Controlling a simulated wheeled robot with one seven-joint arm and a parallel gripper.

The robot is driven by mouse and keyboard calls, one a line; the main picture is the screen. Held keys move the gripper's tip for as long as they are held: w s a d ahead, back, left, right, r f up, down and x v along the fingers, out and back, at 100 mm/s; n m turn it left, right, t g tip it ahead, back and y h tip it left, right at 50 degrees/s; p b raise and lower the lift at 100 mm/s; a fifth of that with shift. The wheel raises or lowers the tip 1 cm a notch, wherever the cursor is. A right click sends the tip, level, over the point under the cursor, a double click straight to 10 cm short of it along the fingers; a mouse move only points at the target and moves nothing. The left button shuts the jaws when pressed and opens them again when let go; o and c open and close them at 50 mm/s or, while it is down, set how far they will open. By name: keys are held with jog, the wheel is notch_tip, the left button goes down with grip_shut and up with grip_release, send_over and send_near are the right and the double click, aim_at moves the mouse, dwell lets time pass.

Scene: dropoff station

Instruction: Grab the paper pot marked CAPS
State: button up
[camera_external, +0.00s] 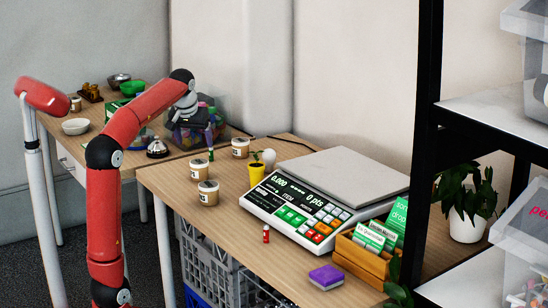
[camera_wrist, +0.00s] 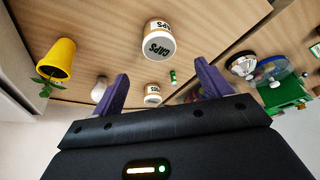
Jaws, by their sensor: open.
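A white paper pot (camera_wrist: 158,42) with a tan rim, its label reading CAPS upside down, lies ahead of my fingers in the wrist view. A second, similar pot (camera_wrist: 153,93) shows smaller and farther off between the fingers; its label is too small to read surely. In the external view three such pots stand on the desk: a back one (camera_external: 240,148), a left one (camera_external: 199,170) and a front one (camera_external: 208,196), with labels too small to read. My gripper (camera_wrist: 162,70) is open and empty; its purple fingers also show above the desk in the external view (camera_external: 211,138).
A yellow plant pot (camera_external: 255,174) and a scale (camera_external: 315,205) stand right of the paper pots. A small green-topped item (camera_wrist: 173,76) is near the far pot. A clear bin (camera_external: 195,135) and bell (camera_external: 157,149) stand left.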

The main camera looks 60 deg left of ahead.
aim_at(199, 162)
jog(key=x, duration=1)
jog(key=shift+s+d+f+b, duration=0.15)
jog(key=shift+s+f+b, duration=0.05)
jog(key=shift+f+b, duration=0.15)
jog(key=shift+c, duration=0.5)
jog(key=c, duration=1)
